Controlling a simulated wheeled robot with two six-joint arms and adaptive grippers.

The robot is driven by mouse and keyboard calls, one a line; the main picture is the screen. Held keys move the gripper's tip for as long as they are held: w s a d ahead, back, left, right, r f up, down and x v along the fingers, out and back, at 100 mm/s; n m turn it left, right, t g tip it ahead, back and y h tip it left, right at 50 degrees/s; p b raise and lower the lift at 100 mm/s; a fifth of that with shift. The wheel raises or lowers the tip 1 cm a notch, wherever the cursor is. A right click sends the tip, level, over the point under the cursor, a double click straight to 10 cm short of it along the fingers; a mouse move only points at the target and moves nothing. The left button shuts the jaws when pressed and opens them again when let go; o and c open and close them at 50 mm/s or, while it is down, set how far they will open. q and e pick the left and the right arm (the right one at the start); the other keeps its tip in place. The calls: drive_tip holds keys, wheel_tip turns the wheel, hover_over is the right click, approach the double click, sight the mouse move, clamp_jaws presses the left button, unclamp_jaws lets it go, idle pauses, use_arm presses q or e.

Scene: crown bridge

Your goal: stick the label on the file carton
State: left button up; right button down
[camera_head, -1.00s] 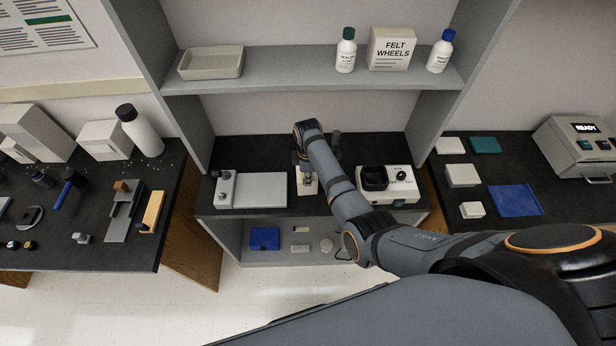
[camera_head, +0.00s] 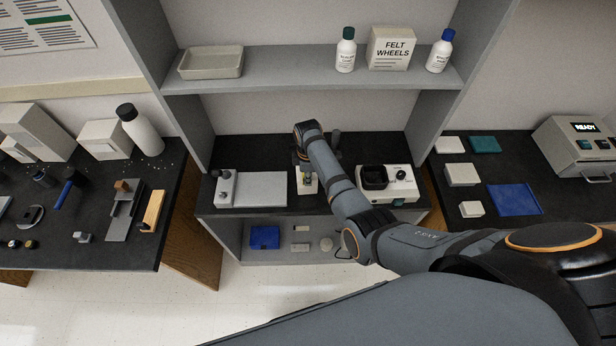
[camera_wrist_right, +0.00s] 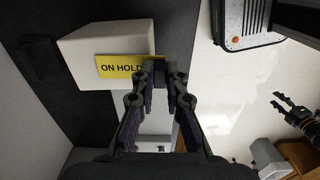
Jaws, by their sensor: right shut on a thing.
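The file carton (camera_wrist_right: 100,50) is a pale box in the right wrist view; part of it also shows in the head view (camera_head: 307,187), on the dark middle worktop below my right arm. The yellow label (camera_wrist_right: 122,67) reads "ON HOLD" and lies in front of the carton's face, near its edge. I cannot tell whether it touches the carton. My right gripper (camera_wrist_right: 160,70) is shut on the label's right end, covering part of it. My left gripper (camera_wrist_right: 283,107) shows at the right of the right wrist view, empty, its fingers apart.
A flat grey-white device (camera_head: 260,189) stands left of the carton, and a white machine with a dark cup (camera_head: 397,185) stands to the right. A shelf (camera_head: 300,75) with bottles, a tray and a felt wheels box runs above. Small items lie on the lower shelf.

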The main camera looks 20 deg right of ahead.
drive_tip(key=shift+f, duration=0.1)
drive_tip(key=c, duration=1.3)
unclamp_jaws()
wheel_tip(320, 180, up, 12)
drive_tip(key=shift+f, duration=0.1)
